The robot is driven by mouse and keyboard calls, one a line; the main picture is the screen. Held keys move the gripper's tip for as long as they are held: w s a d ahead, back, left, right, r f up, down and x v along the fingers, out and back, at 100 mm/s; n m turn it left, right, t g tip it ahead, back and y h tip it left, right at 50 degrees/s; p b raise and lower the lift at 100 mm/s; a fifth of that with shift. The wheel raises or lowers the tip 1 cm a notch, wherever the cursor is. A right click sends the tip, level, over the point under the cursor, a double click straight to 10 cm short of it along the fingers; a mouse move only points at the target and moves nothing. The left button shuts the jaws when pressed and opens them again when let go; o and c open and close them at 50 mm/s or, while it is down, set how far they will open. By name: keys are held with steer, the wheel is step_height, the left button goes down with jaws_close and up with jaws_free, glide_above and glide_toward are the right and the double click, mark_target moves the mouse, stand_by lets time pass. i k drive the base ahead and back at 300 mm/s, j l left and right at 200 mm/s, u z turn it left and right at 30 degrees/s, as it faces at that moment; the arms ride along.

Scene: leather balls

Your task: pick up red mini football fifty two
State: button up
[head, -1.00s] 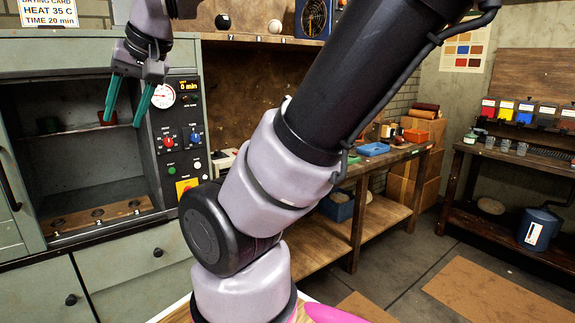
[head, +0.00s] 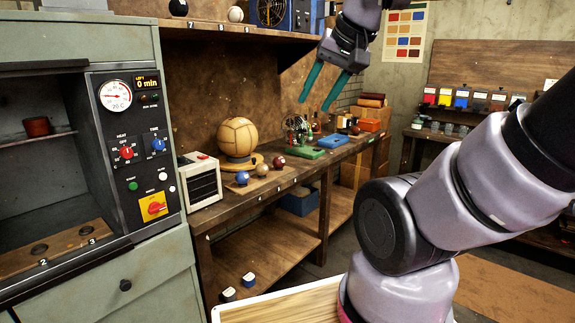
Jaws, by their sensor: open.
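A small dark red ball (head: 279,161) sits on the wooden workbench (head: 225,207), at the right end of a short row. A tan ball (head: 262,170) and a blue ball (head: 242,178) lie to its left on the same thin board. Another small dark red ball (head: 355,130) shows farther along the bench. I cannot read a number on either red ball. My gripper (head: 315,103) has two green fingers, spread apart and empty. It hangs in the picture above and to the right of the row.
A large tan ball (head: 237,137) stands on a wooden base behind the row. A white box with a dark slatted front (head: 200,182) is at the bench's left end. Green trays (head: 333,141) lie farther right. A grey oven cabinet (head: 110,285) is at the left. A shelf (head: 225,30) hangs above.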

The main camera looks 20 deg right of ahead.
mark_target(279, 163)
steer(key=z, duration=0.3)
steer(key=i+l, duration=0.1)
steer(key=i, duration=0.35)
steer(key=i+l+u, duration=0.1)
steer(key=i, duration=0.4)
steer(key=i+l, duration=0.15)
steer(key=i, duration=0.3)
steer(key=u, duration=0.05)
